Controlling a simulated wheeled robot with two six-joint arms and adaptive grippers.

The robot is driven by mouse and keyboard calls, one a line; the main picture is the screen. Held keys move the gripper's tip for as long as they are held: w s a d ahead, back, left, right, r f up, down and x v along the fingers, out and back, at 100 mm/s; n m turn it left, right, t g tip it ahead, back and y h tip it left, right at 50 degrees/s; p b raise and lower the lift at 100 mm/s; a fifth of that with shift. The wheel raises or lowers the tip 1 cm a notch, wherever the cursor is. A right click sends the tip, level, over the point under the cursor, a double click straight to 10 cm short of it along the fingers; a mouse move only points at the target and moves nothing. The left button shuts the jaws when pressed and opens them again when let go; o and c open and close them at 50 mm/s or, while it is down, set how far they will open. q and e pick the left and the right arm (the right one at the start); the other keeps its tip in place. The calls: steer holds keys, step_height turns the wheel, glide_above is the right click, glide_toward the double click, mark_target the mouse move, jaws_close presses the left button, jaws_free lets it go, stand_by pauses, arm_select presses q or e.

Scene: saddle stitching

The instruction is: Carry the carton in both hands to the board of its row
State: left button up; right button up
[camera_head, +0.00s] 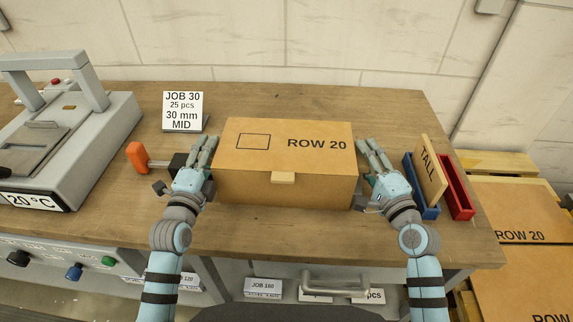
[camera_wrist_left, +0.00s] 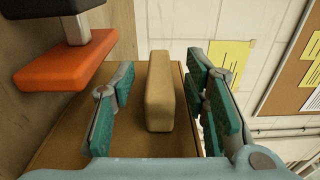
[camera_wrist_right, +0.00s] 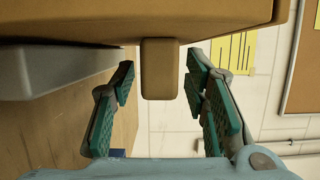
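The tan carton (camera_head: 285,188), marked ROW 20, sits closed on the wooden workbench, with a small tab on its front. My left gripper (camera_head: 207,152) is at its left side and my right gripper (camera_head: 372,153) is at its right side. In the left wrist view a block-like grip (camera_wrist_left: 160,92) on the carton's side stands between the open fingers, with gaps on both sides. In the right wrist view the other grip (camera_wrist_right: 160,68) is between the open fingertips, also with gaps. The row's board cannot be made out clearly.
Cartons (camera_head: 515,215) marked ROW 20 lie on slatted wood at the lower right. Blue and red bins (camera_head: 458,188) and a TALL sign (camera_head: 430,168) stand right of my right gripper. An orange-handled tool (camera_head: 138,157), a job card (camera_head: 183,111) and a grey machine (camera_head: 100,125) are left.

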arm_select(q)
jaws_close()
arm_select(e)
jaws_close()
arm_select(q)
steer(key=shift+r, duration=0.15)
arm_select(e)
steer(key=shift+r, duration=0.15)
